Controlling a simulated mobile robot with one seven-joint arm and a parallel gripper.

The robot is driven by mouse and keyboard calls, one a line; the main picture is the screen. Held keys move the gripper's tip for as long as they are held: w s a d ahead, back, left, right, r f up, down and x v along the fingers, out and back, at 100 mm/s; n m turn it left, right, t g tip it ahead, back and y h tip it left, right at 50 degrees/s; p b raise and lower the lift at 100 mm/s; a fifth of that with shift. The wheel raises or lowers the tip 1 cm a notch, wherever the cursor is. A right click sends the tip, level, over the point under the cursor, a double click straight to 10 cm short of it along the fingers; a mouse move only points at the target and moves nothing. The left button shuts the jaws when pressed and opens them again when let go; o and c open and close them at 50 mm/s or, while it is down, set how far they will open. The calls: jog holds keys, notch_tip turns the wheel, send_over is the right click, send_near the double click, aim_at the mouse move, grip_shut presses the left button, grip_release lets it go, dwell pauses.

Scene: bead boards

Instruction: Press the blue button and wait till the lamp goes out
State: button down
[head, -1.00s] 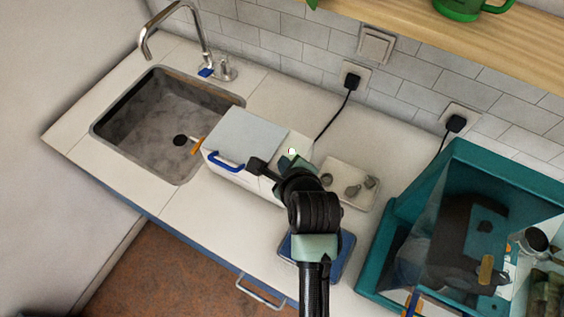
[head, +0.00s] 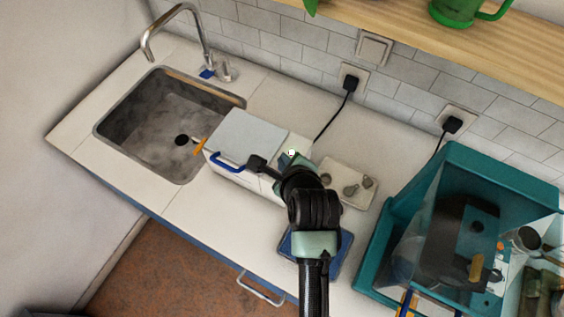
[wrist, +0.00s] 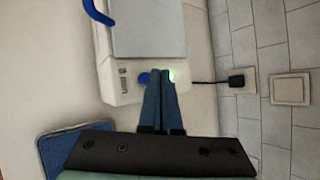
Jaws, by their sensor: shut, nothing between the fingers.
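The white machine (head: 235,174) with a grey lid and a blue handle stands on the counter right of the sink. Its lamp (head: 291,152) shows as a bright, pale greenish spot in the head view. In the wrist view the lamp glow (wrist: 172,75) is at the right of my fingertips. The blue button (wrist: 144,78) shows just left of the fingertips, partly covered by them. My gripper (wrist: 161,73) is shut and empty, its tips over the machine's top beside the button. I cannot tell whether they touch it. In the head view the button is hidden.
A small tray (head: 358,200) with several small items lies right of the machine. A blue mat (head: 345,245) lies partly under my arm. A teal crate (head: 400,215) stands at the right. The sink (head: 108,128) is at the left. A black cord runs to a wall socket (head: 354,80).

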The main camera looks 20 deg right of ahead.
notch_tip(320, 180, up, 5)
jog(key=p, duration=0.5)
dwell(0.8)
jog(key=w+a+r+n+t+b, duration=0.1)
jog(key=w+r+n+t, duration=0.3)
jog(key=r, duration=0.5)
jog(key=w+a+r+n+t+b, duration=0.1)
jog(key=w+a+r+n+t, duration=0.1)
jog(key=r+n, duration=0.5)
jog(key=w+a+r+n+t+b, duration=0.1)
jog(key=w+r+n+t, duration=0.15)
jog(key=r, duration=0.85)
jog(key=s+a+r+n+t+b, duration=0.1)
jog(key=s+a+r+n+t, duration=0.2)
jog(key=r, duration=0.6)
jog(key=s+a+r+n+t+y+b, duration=0.1)
jog(key=s+a+r+n+t, duration=0.2)
jog(key=s+r+n, duration=0.2)
jog(key=s+a+r+n+t+b, duration=0.1)
jog(key=s+a+r+n+t, duration=0.3)
jog(key=r, duration=0.9)
jog(key=n, duration=0.3)
jog(key=shift+s+r+y, duration=0.3)
jog(key=shift+r, duration=0.1)
